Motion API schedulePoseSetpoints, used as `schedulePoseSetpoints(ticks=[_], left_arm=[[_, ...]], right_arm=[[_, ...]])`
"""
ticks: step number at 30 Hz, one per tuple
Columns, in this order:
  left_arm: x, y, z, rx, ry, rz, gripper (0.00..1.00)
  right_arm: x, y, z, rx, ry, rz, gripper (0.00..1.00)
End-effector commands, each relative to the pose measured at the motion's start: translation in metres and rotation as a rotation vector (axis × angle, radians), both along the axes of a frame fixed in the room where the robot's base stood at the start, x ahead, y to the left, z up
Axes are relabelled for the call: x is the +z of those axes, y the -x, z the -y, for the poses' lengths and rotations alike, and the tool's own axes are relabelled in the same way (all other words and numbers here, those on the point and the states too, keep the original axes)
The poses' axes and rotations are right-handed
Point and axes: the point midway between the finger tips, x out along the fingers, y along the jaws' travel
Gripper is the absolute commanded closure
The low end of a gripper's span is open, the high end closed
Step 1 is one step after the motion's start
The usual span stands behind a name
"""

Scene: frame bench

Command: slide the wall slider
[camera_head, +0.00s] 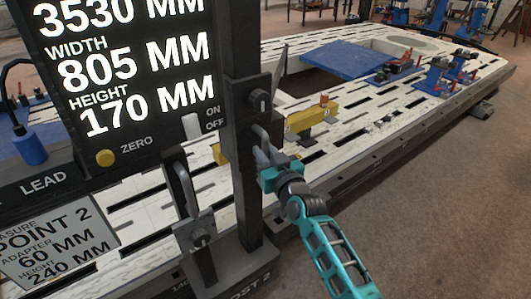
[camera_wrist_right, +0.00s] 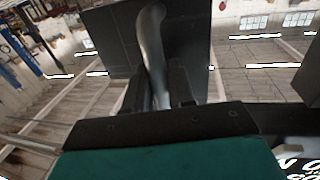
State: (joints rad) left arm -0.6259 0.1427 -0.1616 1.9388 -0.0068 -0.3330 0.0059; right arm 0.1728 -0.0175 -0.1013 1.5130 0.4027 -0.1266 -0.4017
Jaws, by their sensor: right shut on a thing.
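The grey curved handle (camera_head: 259,131) sits on the dark upright post (camera_head: 245,190), and I take it to be the wall slider's handle. My right gripper (camera_head: 265,155) is at the post, shut on this handle. In the right wrist view the handle (camera_wrist_right: 152,45) stands up between the two dark fingers (camera_wrist_right: 160,88), with a dark plate behind it. The handle's lower part is hidden by the fingers and gripper body. My left gripper is in neither view.
A black display panel (camera_head: 130,130) with a white ON/OFF switch (camera_head: 191,126) and a yellow button (camera_head: 105,158) stands left of the post. A second grey handle (camera_head: 183,188) is in front. The slotted bench (camera_head: 350,120) carries yellow and blue fixtures. Open floor (camera_head: 440,210) lies right.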

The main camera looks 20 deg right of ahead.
Motion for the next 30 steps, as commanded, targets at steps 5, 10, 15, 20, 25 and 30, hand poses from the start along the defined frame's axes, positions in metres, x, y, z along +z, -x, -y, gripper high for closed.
schedulePoseSetpoints(ticks=[5, 10, 15, 20, 25, 30], left_arm=[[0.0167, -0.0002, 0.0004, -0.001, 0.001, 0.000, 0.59], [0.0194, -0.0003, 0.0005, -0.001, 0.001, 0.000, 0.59], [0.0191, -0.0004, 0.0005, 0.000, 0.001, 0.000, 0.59], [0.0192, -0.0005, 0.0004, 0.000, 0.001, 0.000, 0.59], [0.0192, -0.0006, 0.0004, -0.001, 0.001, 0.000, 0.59], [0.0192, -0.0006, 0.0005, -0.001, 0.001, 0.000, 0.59]], right_arm=[[0.0203, -0.0009, 0.0004, -0.001, -0.001, 0.009, 1.00], [0.0229, -0.0009, 0.0005, -0.002, -0.001, 0.010, 1.00], [0.0224, -0.0009, 0.0005, -0.002, -0.001, 0.010, 1.00], [0.0223, -0.0009, 0.0005, -0.002, -0.001, 0.010, 1.00], [0.0211, -0.0007, 0.0005, -0.001, 0.000, 0.007, 0.61], [0.0198, -0.0004, 0.0003, -0.001, 0.001, 0.003, 0.58]])
